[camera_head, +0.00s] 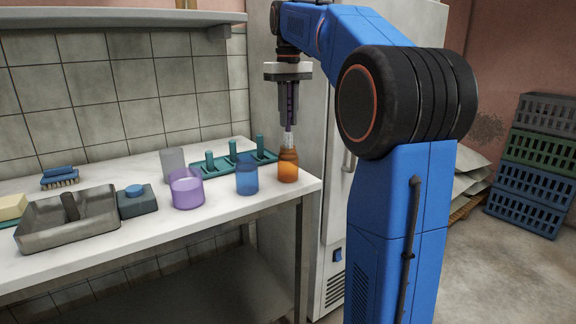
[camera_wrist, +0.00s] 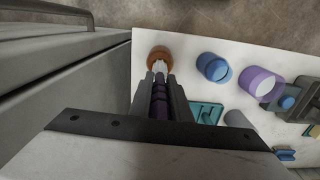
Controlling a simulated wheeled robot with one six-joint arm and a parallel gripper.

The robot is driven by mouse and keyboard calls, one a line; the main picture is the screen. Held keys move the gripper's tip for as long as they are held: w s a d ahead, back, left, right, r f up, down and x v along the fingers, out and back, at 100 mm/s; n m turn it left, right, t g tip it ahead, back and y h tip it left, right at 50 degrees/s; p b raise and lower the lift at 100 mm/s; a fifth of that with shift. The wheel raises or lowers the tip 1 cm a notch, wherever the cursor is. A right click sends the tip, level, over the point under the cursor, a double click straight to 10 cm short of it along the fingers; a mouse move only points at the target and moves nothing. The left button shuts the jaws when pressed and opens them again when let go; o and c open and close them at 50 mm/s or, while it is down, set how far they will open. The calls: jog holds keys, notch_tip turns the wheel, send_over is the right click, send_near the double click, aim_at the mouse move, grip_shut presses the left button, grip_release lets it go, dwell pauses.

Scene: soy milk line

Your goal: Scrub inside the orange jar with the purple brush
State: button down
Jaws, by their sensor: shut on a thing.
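The orange jar (camera_head: 288,172) stands upright at the right front corner of the white counter, and its rim shows in the wrist view (camera_wrist: 159,53). My gripper (camera_head: 289,112) is above the jar, pointing down, shut on the purple brush (camera_head: 290,104). The brush's purple handle (camera_wrist: 159,104) lies between the fingers in the wrist view. Its pale bristles (camera_head: 288,139) reach down to the jar's mouth and appear lined up with it. How far the bristle tip is inside the jar is hard to tell.
A blue jar (camera_head: 247,177), a purple jar (camera_head: 187,190) and a grey cup (camera_head: 173,164) stand left of the orange jar. A teal peg rack (camera_head: 217,166) lies behind. A metal tray (camera_head: 68,219) sits further left. A tall fridge (camera_head: 337,190) stands close on the right.

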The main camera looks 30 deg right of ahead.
dwell(0.3)
jog(key=shift+r, duration=3.5)
